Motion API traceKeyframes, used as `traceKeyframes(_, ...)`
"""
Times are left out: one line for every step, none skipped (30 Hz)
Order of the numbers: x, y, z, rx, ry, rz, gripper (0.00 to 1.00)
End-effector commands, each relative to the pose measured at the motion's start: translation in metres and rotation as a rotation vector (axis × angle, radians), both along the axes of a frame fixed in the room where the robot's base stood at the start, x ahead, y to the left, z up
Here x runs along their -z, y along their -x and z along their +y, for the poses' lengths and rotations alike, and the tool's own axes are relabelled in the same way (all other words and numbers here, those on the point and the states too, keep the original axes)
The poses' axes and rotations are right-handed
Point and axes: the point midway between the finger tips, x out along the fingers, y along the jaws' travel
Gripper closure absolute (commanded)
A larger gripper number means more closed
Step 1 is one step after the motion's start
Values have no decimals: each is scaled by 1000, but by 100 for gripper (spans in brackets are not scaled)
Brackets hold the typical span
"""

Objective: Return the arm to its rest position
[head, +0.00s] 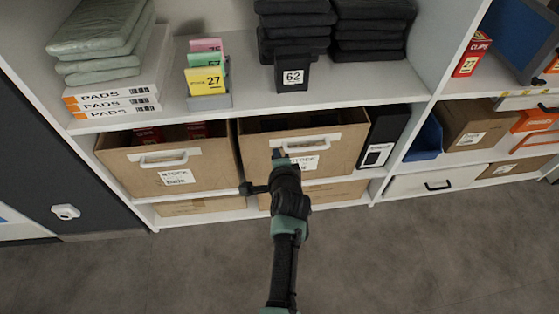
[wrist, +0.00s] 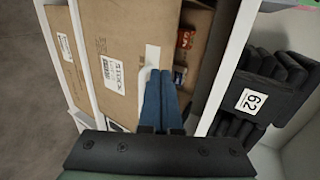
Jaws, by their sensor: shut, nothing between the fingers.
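My gripper (head: 280,155) is at the end of my arm, which reaches forward and up from the bottom middle of the head view. In the head view it is in front of the right-hand open carton (head: 345,137) on the lower shelf and hides part of its front. In the wrist view the two blue fingers (wrist: 160,75) lie together, shut with nothing between them. They overlap the front of a carton (wrist: 115,40) near its white handle strip. I cannot tell whether they touch it.
Another open carton (head: 210,172) stands to the left, with red items inside. The upper shelf (head: 350,85) holds pads boxes (head: 115,95), folded dark cloths (head: 370,30) and a black bin marked 62 (head: 292,77). The grey floor (head: 420,250) in front is clear.

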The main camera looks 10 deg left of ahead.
Motion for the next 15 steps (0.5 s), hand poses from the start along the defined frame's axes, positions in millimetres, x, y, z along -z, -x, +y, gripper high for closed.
traceKeyframes(-8,9,-3,1,0,1,100)
traceKeyframes(-11,12,-5,1,0,0,100)
traceKeyframes(-13,18,-6,1,0,1,100)
traceKeyframes(-15,21,-7,1,0,1,100)
traceKeyframes(-17,24,-8,1,0,1,100)
traceKeyframes(-19,28,-10,1,0,0,100)
traceKeyframes(-20,30,-10,1,0,0,100)
traceKeyframes(-21,33,-11,1,0,1,100)
traceKeyframes(-22,35,-12,1,-1,1,100)
traceKeyframes(-23,36,-12,1,-1,0,100)
traceKeyframes(-23,37,-12,1,-1,1,100)
traceKeyframes(-23,38,-13,1,-1,1,100)
traceKeyframes(-24,39,-13,1,-1,1,100)
traceKeyframes(-24,39,-13,1,-1,1,100)
traceKeyframes(-24,40,-13,1,-1,1,100)
